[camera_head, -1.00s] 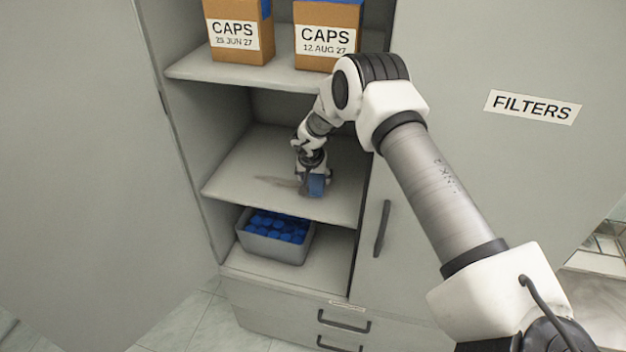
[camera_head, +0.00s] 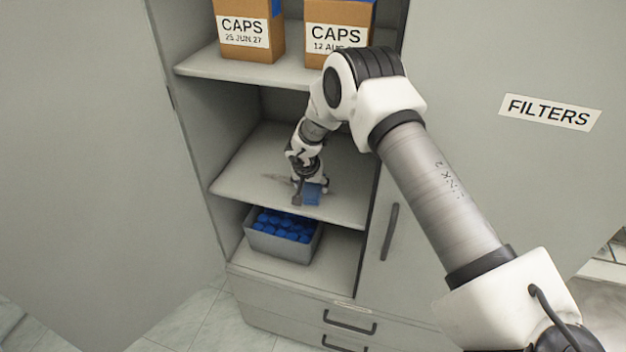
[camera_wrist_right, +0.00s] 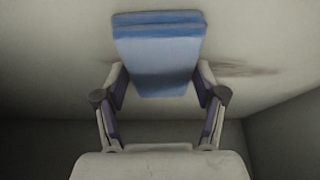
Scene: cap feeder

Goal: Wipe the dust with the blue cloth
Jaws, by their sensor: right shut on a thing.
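The blue cloth (camera_head: 312,194) is a folded pad at the middle shelf of the open cabinet. My right gripper (camera_head: 308,186) is shut on it, and the cloth also fills the space between the fingers in the right wrist view (camera_wrist_right: 160,60). A dark smear of dust (camera_head: 275,178) lies on the middle shelf (camera_head: 240,185), just left of the gripper. In the right wrist view the dust (camera_wrist_right: 240,68) shows as a brownish streak to the right of the cloth. The cloth is at the shelf surface; exact contact is hard to tell. My left gripper is not in view.
Cardboard CAPS boxes (camera_head: 250,30) stand on the shelf above. A grey bin (camera_head: 265,243) of blue caps sits on the shelf below. The cabinet's left side wall (camera_head: 195,130) and the closed FILTERS door (camera_head: 480,60) bound the opening. Drawers (camera_head: 290,300) are underneath.

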